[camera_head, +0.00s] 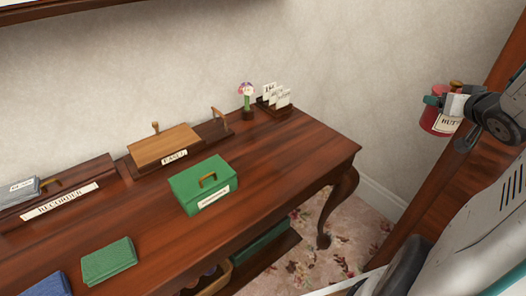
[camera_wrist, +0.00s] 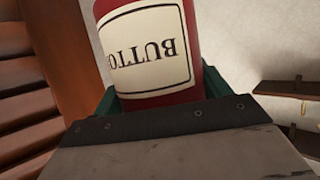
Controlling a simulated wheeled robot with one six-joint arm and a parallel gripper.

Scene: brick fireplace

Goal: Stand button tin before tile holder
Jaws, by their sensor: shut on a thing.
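The button tin (camera_head: 428,122) is a red can with a cream label, at the right of the head view. My gripper (camera_head: 441,103) is shut on it and holds it in the air, to the right of the desk and apart from it. In the wrist view the tin (camera_wrist: 148,50) sits between the green fingers of my gripper (camera_wrist: 152,95), its label reading upside down; its ends are cut off or hidden there. A small dark rack with several white lettered pieces, seemingly the tile holder (camera_head: 275,108), stands at the desk's back right corner.
The wooden desk (camera_head: 300,150) bears a flower in a small pot (camera_head: 247,100), a lidded wooden box (camera_head: 165,147), a green box with a handle (camera_head: 203,185) and a green cloth-like block (camera_head: 109,261). The desktop in front of the rack is clear.

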